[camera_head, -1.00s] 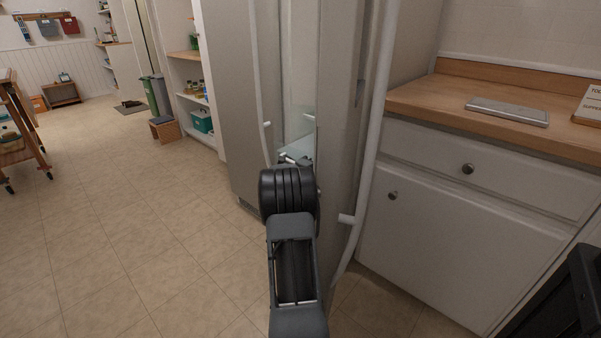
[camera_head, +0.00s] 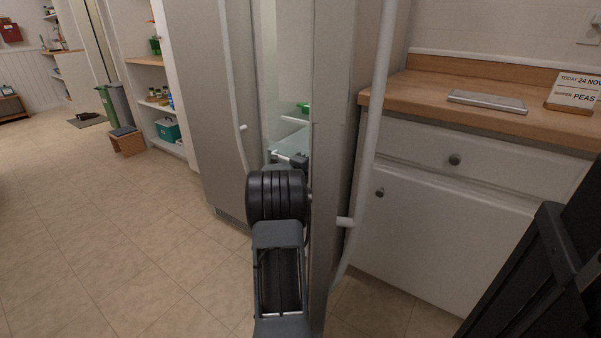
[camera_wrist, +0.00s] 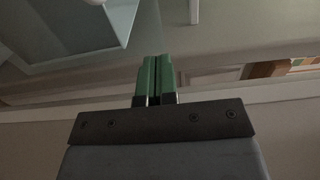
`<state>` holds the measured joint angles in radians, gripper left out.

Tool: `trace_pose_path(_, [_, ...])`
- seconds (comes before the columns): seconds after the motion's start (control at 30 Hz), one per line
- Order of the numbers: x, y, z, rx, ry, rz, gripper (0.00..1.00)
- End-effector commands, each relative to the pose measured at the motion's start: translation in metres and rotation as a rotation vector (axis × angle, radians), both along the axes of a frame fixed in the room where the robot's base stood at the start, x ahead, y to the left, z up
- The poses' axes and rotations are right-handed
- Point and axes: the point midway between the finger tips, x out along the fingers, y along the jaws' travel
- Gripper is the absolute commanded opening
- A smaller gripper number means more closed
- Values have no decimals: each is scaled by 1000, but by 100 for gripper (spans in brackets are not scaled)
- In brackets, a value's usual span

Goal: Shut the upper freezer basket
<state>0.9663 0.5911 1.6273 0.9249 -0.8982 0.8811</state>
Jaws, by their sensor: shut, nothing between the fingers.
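The grey fridge-freezer stands in the middle of the head view, with a gap between its left door (camera_head: 200,110) and its right door (camera_head: 333,130). A pale, glassy basket or shelf edge (camera_head: 292,143) shows in the gap; which basket it is, I cannot tell. My gripper (camera_head: 297,160) reaches into the gap, mostly hidden by my arm. In the wrist view, its green fingertips (camera_wrist: 155,78) are shut and empty. A pale-rimmed, see-through basket (camera_wrist: 75,30) lies up and left of them, apart in the picture.
Long white handles (camera_head: 372,120) run down both doors. A white cabinet (camera_head: 440,220) with a wooden counter (camera_head: 420,95) stands close on the right. Shelves (camera_head: 165,105) and a wooden crate (camera_head: 128,143) are at the left. The tiled floor (camera_head: 110,240) at left is clear.

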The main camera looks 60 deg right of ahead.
Motion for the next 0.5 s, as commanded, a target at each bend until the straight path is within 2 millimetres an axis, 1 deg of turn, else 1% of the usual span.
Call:
trace_pose_path(0.13, [-1, 28, -3, -2, 0, -1, 0])
trace_pose_path(0.17, [1, 35, 2, 0, 1, -1, 0])
trace_pose_path(0.3, [2, 63, 3, 1, 1, -3, 0])
trace_pose_path(0.5, [4, 98, 2, 0, 1, -4, 0])
